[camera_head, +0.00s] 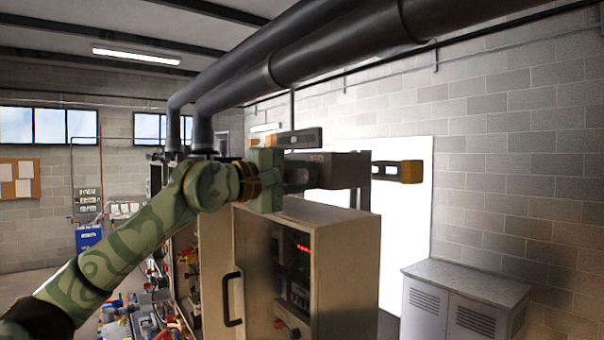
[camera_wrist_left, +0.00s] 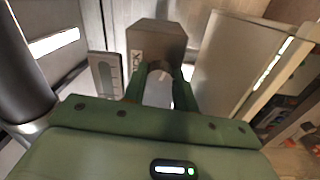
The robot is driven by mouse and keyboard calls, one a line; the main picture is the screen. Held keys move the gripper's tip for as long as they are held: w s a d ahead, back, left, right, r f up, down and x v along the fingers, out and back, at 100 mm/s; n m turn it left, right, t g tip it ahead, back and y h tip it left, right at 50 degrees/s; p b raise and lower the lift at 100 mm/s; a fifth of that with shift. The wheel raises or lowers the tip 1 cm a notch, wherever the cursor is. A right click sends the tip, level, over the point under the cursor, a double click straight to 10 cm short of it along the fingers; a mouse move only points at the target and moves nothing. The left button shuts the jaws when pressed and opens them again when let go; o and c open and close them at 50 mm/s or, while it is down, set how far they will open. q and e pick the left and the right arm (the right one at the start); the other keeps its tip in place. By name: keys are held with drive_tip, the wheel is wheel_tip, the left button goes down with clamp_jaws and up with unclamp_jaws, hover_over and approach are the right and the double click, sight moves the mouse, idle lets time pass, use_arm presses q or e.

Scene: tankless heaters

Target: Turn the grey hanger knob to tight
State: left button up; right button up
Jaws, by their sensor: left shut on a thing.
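The grey hanger knob (camera_head: 342,169) shows in the head view as a blocky grey-brown piece below the dark overhead pipes. My left gripper (camera_head: 299,176) comes in from the left and is shut on the knob's near end. In the left wrist view its two green fingers (camera_wrist_left: 160,80) stand on either side of that end. The fingertip contact is partly hidden. My right gripper is in neither view.
An orange-ended dark bar (camera_head: 400,171) sticks out to the right, and another grey bar (camera_head: 298,138) sits just above the gripper. A tall cabinet (camera_head: 345,262) stands directly below. Thick dark pipes (camera_head: 300,62) run overhead. A low metal cabinet (camera_head: 465,275) stands at right.

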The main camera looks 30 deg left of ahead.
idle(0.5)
use_arm(q)
drive_tip(key=o, duration=1)
drive_tip(key=shift+s, duration=0.1)
drive_tip(key=shift+s+a+f+b, duration=0.15)
drive_tip(key=shift+s+a+b, duration=0.05)
drive_tip(key=shift+s+b, duration=0.15)
drive_tip(key=b+v, duration=0.6)
drive_tip(key=v, duration=0.9)
drive_tip(key=shift+s, duration=0.2)
